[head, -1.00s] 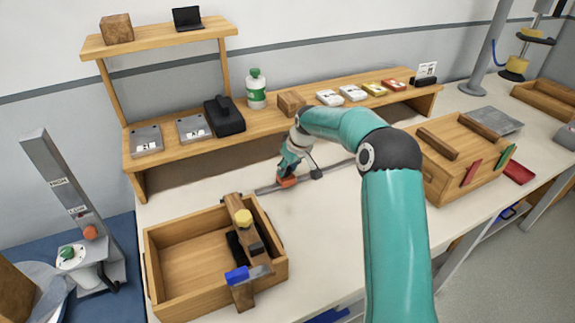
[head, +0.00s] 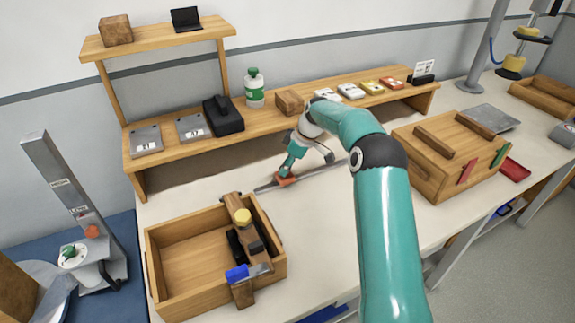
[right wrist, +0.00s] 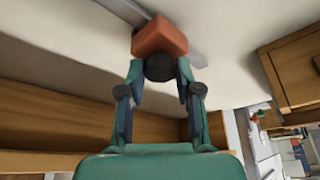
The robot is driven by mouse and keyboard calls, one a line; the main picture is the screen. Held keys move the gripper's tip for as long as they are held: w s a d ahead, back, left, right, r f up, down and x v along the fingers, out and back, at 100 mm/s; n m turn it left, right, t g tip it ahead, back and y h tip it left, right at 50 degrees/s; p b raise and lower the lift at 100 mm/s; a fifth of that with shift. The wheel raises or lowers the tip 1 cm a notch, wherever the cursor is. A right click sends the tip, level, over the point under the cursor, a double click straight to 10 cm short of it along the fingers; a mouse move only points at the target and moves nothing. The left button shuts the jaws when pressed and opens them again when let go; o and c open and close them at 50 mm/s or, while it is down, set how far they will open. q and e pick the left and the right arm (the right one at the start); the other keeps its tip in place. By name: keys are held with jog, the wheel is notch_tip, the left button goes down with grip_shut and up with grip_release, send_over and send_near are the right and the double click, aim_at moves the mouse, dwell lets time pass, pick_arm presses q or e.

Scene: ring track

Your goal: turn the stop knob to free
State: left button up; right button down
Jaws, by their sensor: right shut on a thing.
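The stop is an orange-red block (head: 287,180) on a grey rail (head: 325,169) lying on the bench. In the right wrist view the block (right wrist: 160,36) has a dark round knob (right wrist: 160,68) facing my gripper. My right gripper (right wrist: 160,74) has its fingers on both sides of this knob and is shut on it. In the head view my right gripper (head: 289,168) reaches down to the stop and hides the knob. No marking showing the knob's setting can be read. My left gripper is out of view.
An open wooden tray (head: 165,240) with a wooden piece and tools stands front left. A wooden box (head: 430,178) stands right of the arm. A long low shelf (head: 270,112) runs behind the rail. The bench between tray and arm is clear.

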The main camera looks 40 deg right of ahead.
dwell(0.3)
jog(key=c, duration=0.8)
grip_release()
jog(key=v, duration=1.2)
jog(key=shift+f, duration=0.1)
